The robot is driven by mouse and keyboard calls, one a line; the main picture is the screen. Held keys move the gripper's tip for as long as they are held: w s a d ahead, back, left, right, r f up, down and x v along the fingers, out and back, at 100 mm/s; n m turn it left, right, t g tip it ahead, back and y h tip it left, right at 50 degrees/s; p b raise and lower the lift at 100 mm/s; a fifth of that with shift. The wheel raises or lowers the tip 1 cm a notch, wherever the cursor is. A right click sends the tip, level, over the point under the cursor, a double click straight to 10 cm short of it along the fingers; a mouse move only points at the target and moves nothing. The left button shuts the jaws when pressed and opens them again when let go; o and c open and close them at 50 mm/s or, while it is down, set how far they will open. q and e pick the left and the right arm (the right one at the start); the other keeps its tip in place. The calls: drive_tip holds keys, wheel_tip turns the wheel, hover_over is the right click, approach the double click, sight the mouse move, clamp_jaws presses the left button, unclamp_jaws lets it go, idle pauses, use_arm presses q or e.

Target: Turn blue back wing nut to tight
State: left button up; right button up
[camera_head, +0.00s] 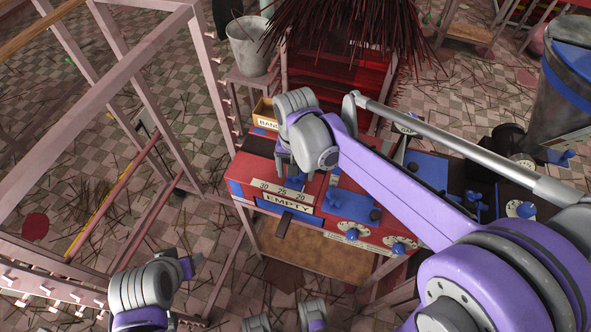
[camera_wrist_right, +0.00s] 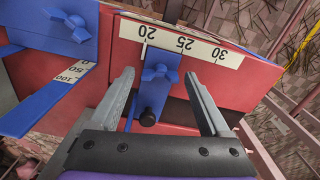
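A blue wing nut (camera_wrist_right: 157,72) sits on a blue plate with a black knob below it, on the red extruder box (camera_head: 263,150). In the right wrist view it lies between the tips of my right gripper (camera_wrist_right: 155,80), whose fingers are wide apart and empty. I see a gap on both sides of the wing nut. In the head view my right gripper (camera_head: 297,163) hangs above the box by the 30-25-20 scale (camera_head: 280,190) and largely hides this nut. A second blue wing nut (camera_wrist_right: 72,22) is at the upper left.
A grey bucket (camera_head: 248,46) and dark incense sticks (camera_head: 340,28) are behind. A pink frame (camera_head: 100,90) stands left.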

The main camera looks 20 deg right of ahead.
idle(0.3)
use_arm(q)
drive_tip(key=shift+w+r+p, duration=0.15)
drive_tip(key=shift+r+p, duration=0.35)
drive_tip(key=shift+r, duration=0.05)
use_arm(e)
wheel_tip(320, 180, up, 11)
drive_tip(key=shift+f, duration=0.1)
